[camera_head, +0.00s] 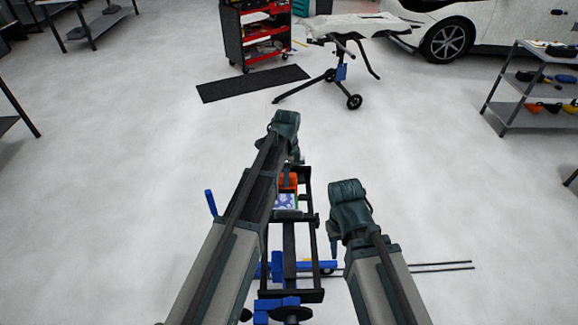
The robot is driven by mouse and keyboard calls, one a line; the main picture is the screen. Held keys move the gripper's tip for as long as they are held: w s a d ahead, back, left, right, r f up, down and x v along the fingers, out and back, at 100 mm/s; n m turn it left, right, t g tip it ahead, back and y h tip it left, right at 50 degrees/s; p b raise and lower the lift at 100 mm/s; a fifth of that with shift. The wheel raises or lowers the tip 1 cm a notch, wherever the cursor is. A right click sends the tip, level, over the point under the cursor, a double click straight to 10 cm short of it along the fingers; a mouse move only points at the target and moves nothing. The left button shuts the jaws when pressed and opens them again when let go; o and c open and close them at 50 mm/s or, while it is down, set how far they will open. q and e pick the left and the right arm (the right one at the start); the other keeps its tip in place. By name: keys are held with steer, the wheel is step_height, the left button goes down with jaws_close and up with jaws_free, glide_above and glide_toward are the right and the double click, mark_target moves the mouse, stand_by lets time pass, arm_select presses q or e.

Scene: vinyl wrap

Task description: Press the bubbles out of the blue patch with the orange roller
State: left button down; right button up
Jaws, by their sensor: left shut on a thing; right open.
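The blue patch (285,201) shows as a small blue and white area on the narrow dark stand below me, partly covered by my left arm. The orange roller (288,181) is at the far edge of the patch; whether it touches the patch cannot be told. My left gripper (290,170) points down at the roller and is shut on it, with its fingers mostly hidden by my arm. My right gripper (335,246) is open and empty, pointing down to the right of the stand. Bubbles are too small to make out.
The stand's dark frame (319,260) has blue fittings and thin rods sticking out right. A red tool cart (232,40), a black mat (253,83), a wheeled stand with a pale panel (355,25) and a shelf (520,85) stand farther off. The floor between is clear.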

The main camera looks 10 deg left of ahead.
mark_target(286, 191)
arm_select(q)
steer(key=shift+w, duration=0.2)
steer(key=shift+s, duration=0.1)
steer(key=shift+f, duration=0.1)
steer(key=shift+f+b, duration=0.6)
steer(key=shift+b, duration=0.15)
step_height(286, 191, down, 5)
steer(key=b, duration=0.5)
steer(key=shift+a+f+b, duration=0.1)
steer(key=shift+f+b, duration=0.7)
steer(key=shift+w+a, duration=0.2)
steer(key=shift+w, duration=0.85)
